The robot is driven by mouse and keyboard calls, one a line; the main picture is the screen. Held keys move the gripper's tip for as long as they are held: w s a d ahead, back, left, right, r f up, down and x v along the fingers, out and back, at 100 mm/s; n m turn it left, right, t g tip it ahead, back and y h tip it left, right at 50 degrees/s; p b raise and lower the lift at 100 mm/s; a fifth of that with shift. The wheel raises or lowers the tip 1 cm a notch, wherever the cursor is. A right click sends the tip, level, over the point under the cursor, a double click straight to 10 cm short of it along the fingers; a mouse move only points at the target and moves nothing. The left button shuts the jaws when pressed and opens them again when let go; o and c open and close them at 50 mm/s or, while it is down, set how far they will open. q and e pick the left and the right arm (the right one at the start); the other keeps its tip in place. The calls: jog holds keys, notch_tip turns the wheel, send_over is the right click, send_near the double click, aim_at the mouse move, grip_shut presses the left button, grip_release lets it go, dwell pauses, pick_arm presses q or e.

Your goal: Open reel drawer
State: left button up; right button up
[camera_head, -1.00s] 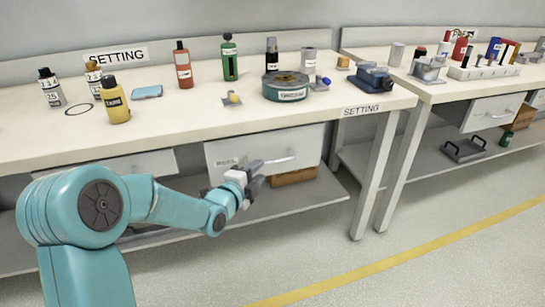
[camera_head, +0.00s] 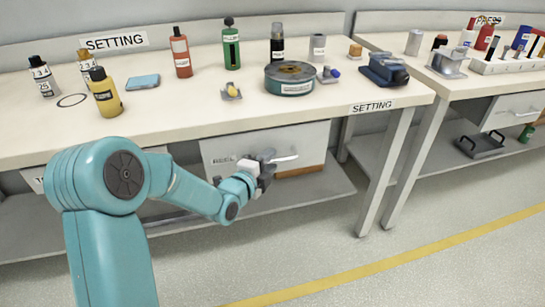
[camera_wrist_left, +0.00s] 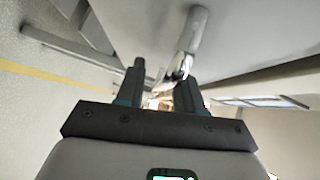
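The drawer (camera_head: 310,143) is a light grey front with a small label, under the right part of the nearer bench. Its bar handle (camera_head: 286,158) is pale and runs sideways; in the left wrist view the handle (camera_wrist_left: 192,35) reaches down toward the fingers. My left gripper (camera_head: 267,163) is at the left end of the handle. In the left wrist view its two dark fingers (camera_wrist_left: 162,88) stand apart, with the handle's end between or just beyond them; I cannot tell whether they touch it. The drawer looks shut. My right gripper is not in view.
The bench top (camera_head: 190,112) holds bottles, a round reel tin (camera_head: 291,85) and a blue device (camera_head: 384,70). A lower shelf (camera_head: 320,185) and a brown box (camera_head: 302,171) lie below the drawer. A bench leg (camera_head: 383,170) stands to the right. The floor in front is clear.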

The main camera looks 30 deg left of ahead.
pick_arm(q)
jog(key=shift+s+r, duration=0.1)
jog(key=shift+r, duration=0.15)
jog(key=shift+f, duration=0.15)
jog(key=shift+c, duration=0.3)
grip_shut()
